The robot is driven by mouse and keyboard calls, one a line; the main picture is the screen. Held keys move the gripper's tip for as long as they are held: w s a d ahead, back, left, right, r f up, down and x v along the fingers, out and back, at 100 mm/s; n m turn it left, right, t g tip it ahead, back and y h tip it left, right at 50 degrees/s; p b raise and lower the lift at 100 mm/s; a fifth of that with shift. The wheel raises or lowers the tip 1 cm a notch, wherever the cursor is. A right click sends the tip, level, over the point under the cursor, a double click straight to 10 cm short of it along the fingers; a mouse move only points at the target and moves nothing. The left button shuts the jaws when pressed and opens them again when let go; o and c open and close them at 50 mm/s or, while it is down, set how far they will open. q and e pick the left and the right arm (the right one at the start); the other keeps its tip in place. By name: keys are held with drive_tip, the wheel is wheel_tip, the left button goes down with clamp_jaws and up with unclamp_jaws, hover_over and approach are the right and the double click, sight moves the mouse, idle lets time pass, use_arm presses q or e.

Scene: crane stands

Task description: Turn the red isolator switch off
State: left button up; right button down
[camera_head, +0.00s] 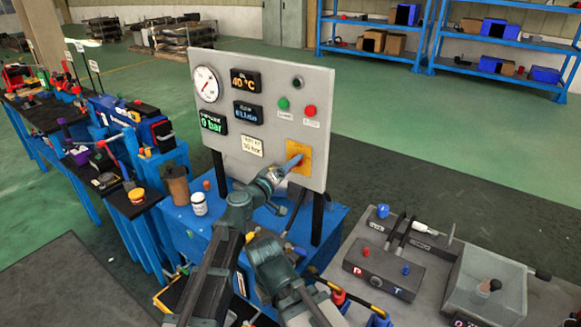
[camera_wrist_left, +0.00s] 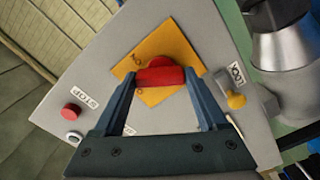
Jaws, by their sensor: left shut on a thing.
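The red isolator switch (camera_wrist_left: 160,77) sits on a yellow square plate (camera_wrist_left: 152,38) on the grey panel. In the wrist view, my left gripper (camera_wrist_left: 162,82) has one finger at each end of the red handle and is shut on it. In the head view, the left gripper (camera_head: 296,163) reaches the yellow plate (camera_head: 305,148) at the panel's lower right and hides most of the switch. The handle lies roughly crosswise between the fingers; the small plate marks are too blurred to read surely. My right gripper cannot be made out.
The grey panel (camera_head: 258,80) bears a dial, displays, and green (camera_head: 283,103) and red (camera_head: 310,111) buttons above the switch. A brown cup (camera_head: 176,186) and white jar (camera_head: 199,204) stand left. A grey bench (camera_head: 455,262) with fittings is at right.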

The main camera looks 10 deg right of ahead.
use_arm(q)
drive_tip(key=n, duration=0.6)
drive_tip(key=shift+n, duration=0.3)
idle(0.5)
drive_tip(key=o, duration=1.3)
drive_tip(key=v, duration=1.4)
